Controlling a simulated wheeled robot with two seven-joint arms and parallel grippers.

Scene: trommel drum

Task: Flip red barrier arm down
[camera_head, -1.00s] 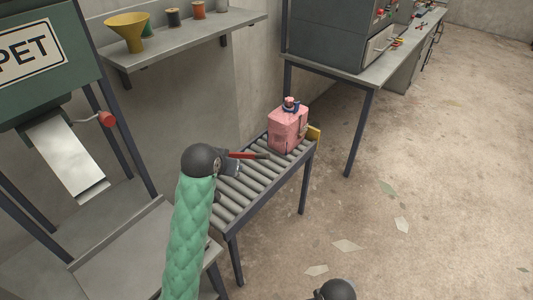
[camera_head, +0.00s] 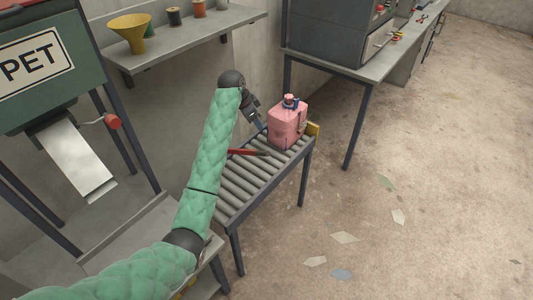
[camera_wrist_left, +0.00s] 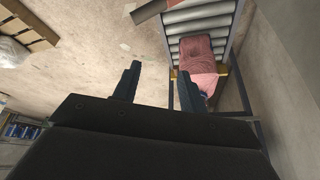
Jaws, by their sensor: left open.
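The red barrier arm (camera_head: 243,151) lies across the rollers of the conveyor (camera_head: 252,178), in front of the pink jug (camera_head: 288,125); its left end is partly hidden by my left arm. My left gripper (camera_head: 261,129) points down above the conveyor's far side, between the barrier arm and the jug. In the left wrist view the gripper (camera_wrist_left: 157,84) is open with nothing between its fingers. There the jug (camera_wrist_left: 198,58) is beyond the right finger. I cannot tell whether a finger touches anything. My right gripper is not in view.
A wall shelf (camera_head: 185,36) with a yellow funnel (camera_head: 129,32) is behind my left arm. A green PET machine (camera_head: 45,65) with a chute stands at left. A yellow plate (camera_head: 313,129) is at the conveyor's far end. The floor at right is largely open.

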